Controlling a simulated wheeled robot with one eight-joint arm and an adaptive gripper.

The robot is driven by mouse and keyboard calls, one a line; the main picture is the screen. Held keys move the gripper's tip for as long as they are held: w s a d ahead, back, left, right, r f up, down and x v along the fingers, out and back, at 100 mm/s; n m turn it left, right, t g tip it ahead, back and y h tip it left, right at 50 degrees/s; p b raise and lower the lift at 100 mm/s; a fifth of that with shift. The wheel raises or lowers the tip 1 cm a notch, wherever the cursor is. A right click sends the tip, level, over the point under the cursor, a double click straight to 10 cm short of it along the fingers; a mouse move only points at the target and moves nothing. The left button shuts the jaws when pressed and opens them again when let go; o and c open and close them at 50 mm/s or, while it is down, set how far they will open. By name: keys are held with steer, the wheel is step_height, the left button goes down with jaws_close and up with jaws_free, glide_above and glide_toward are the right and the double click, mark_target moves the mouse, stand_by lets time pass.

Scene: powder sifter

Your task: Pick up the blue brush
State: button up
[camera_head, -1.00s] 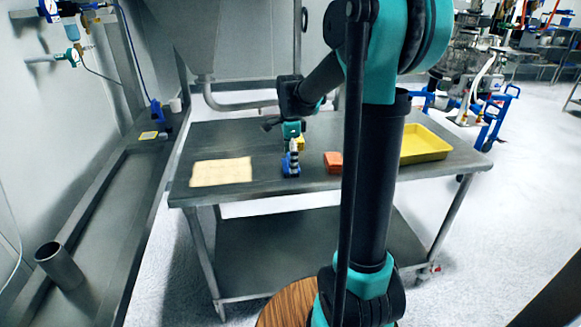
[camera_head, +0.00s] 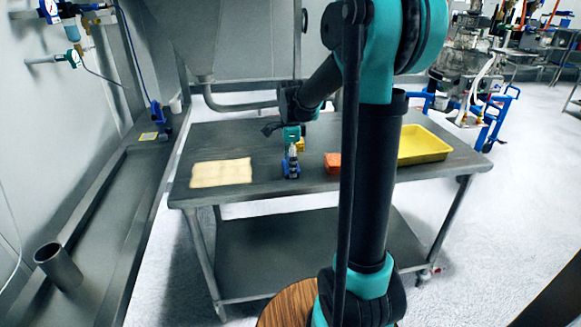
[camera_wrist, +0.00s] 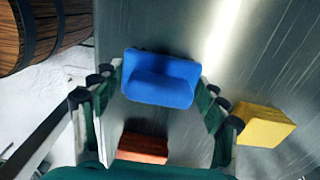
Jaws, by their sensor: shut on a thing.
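The blue brush (camera_head: 291,168) is on the steel table, right of the beige cloth. In the wrist view the blue brush (camera_wrist: 160,78) lies between my gripper's two fingers. My gripper (camera_head: 292,158) points down over it and is shut on it, with one finger at each short end in the wrist view (camera_wrist: 158,82). The brush looks at tabletop height; I cannot tell whether any gap is under it. Its underside is hidden.
A yellow block (camera_wrist: 264,125) and an orange-red block (camera_wrist: 143,148) lie close to the brush. The orange block (camera_head: 332,163) is to its right in the head view. A beige cloth (camera_head: 221,172) lies left, and a yellow tray (camera_head: 424,145) stands at the table's right.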

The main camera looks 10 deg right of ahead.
step_height(320, 180, up, 20)
stand_by(0.6)
